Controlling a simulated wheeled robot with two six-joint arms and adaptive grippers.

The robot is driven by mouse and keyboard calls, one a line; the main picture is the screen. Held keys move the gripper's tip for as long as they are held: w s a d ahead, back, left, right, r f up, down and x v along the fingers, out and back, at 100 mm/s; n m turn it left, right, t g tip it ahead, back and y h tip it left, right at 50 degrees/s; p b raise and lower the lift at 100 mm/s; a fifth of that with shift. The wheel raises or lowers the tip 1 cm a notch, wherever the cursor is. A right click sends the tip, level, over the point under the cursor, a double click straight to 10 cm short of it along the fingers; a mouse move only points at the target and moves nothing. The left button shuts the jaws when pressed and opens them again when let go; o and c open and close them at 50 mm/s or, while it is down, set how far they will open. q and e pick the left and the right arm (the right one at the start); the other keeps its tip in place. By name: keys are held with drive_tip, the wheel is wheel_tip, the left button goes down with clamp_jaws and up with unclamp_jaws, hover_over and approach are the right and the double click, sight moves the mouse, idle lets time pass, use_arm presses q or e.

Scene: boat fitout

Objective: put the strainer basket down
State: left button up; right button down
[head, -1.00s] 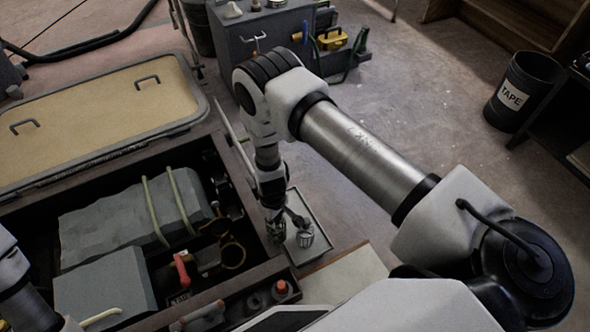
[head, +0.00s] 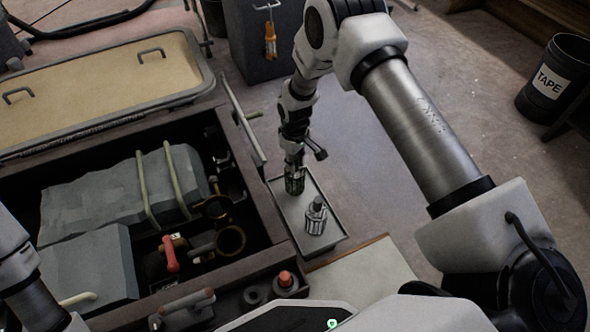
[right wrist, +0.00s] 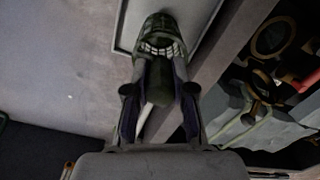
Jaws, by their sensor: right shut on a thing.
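My right gripper (head: 294,174) points down at the far left part of a shallow grey tray (head: 333,240). It is shut on the strainer basket (head: 295,186), a small dark mesh cylinder. In the right wrist view the basket (right wrist: 160,40) sits upright between the fingers, with its pale toothed rim towards the camera and the tray's edge (right wrist: 121,47) behind it. I cannot tell whether the basket touches the tray. My left arm enters at the lower left of the head view; its gripper is out of the picture.
A ribbed silvery cylinder with a knob (head: 316,215) stands on the tray, right of the basket. Left of the tray is the open hatch well with a red-handled valve (head: 170,254). A pale board (head: 360,280) lies in front.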

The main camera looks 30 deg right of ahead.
drive_tip(key=shift+f, duration=0.35)
drive_tip(key=c, duration=1)
unclamp_jaws()
use_arm(q)
drive_tip(key=shift+f, duration=0.25)
use_arm(e)
wheel_tip(320, 180, up, 12)
drive_tip(key=p, duration=0.6)
drive_tip(key=shift+f+p, duration=0.1)
drive_tip(key=shift+p, duration=0.3)
drive_tip(key=shift+r, duration=0.3)
use_arm(q)
wheel_tip(320, 180, up, 6)
drive_tip(key=shift+r, duration=0.15)
use_arm(e)
drive_tip(key=shift+w+f, duration=0.1)
